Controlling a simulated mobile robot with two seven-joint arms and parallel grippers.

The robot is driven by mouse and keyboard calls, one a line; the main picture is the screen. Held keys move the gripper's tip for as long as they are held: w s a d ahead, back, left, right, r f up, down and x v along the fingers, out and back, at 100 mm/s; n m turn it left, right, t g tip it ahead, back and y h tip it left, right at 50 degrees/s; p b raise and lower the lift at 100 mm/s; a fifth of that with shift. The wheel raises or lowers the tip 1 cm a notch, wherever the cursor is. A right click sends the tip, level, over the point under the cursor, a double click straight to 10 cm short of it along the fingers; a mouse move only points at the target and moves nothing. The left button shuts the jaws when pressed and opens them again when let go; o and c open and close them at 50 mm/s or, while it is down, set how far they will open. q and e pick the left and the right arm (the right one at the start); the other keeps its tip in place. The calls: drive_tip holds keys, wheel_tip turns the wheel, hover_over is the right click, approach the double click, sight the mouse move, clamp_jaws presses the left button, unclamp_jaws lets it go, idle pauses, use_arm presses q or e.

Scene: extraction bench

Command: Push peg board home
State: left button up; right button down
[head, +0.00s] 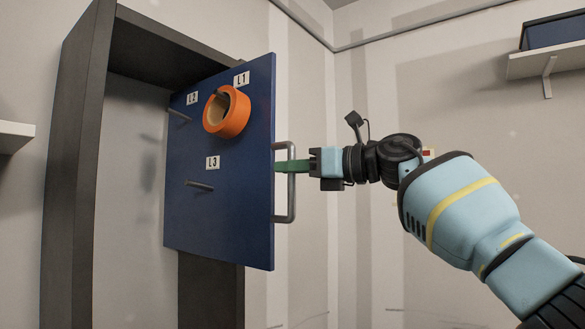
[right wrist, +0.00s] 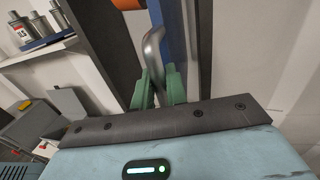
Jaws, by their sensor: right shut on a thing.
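The blue peg board (head: 232,165) stands upright in the head view, swung out at an angle from a dark grey frame (head: 72,170). It carries pegs labelled L1, L2 and L3. An orange ring (head: 228,112) hangs on the L1 peg; the other two pegs are bare. A grey metal handle (head: 291,190) is on the board's right edge. My right gripper (head: 284,166) is shut on this handle. In the right wrist view, its green fingers (right wrist: 158,88) sit on either side of the handle (right wrist: 153,52). My left gripper is in neither view.
A shelf (head: 545,60) with a dark blue bin (head: 556,31) is high on the right wall. Another shelf (head: 15,132) juts in at the left edge. The right wrist view shows a shelf with metal canisters (right wrist: 39,27) and grey boxes (right wrist: 50,112) below.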

drive_tip(key=shift+s+r, duration=0.1)
drive_tip(key=shift+r, duration=0.1)
idle(0.3)
drive_tip(key=c, duration=1.8)
unclamp_jaws()
drive_tip(key=shift+c, duration=0.2)
drive_tip(key=o, duration=0.4)
drive_tip(key=shift+w+a+f, duration=0.15)
drive_tip(key=shift+w+a, duration=0.1)
drive_tip(key=shift+a, duration=0.1)
drive_tip(key=shift+c, duration=0.2)
drive_tip(key=shift+s+d, duration=0.1)
drive_tip(key=shift+d, duration=0.2)
drive_tip(key=v, duration=0.7)
drive_tip(key=shift+d, duration=0.15)
